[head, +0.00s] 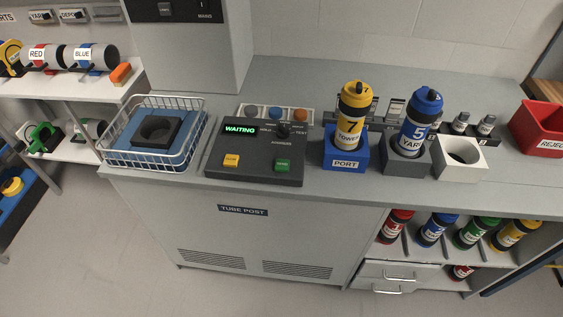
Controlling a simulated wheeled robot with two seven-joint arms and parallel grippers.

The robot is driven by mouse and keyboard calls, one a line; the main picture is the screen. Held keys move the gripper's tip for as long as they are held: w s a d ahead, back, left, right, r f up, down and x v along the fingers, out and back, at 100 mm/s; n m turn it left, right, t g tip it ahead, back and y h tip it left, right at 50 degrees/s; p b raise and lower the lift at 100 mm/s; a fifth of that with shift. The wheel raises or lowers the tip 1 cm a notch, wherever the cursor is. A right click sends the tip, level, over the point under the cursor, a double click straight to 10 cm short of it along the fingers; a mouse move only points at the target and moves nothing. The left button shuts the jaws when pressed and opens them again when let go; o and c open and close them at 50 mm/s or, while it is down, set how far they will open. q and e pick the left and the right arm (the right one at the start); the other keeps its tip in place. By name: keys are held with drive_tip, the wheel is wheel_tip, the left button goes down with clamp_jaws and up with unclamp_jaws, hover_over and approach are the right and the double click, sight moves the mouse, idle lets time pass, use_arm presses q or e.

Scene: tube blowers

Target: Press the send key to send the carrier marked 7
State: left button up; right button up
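The carrier marked 7 (351,118) is yellow with black bands and a "TOWER" label. It stands upright in the blue holder labelled "PORT" (345,158) on the counter. The dark control panel (255,172) is left of it, with a green-lit display (240,129) reading "WAITING". A green key (283,165) at the panel's front right carries a small label that looks like "SEND". A yellow key (231,160) is at the front left, its label too small to read. Neither of my grippers is in view.
An empty white holder (461,157) and a red reject bin (541,128) are further right. A wire basket (189,150) is left of the panel. Several carriers lie on the shelf below.

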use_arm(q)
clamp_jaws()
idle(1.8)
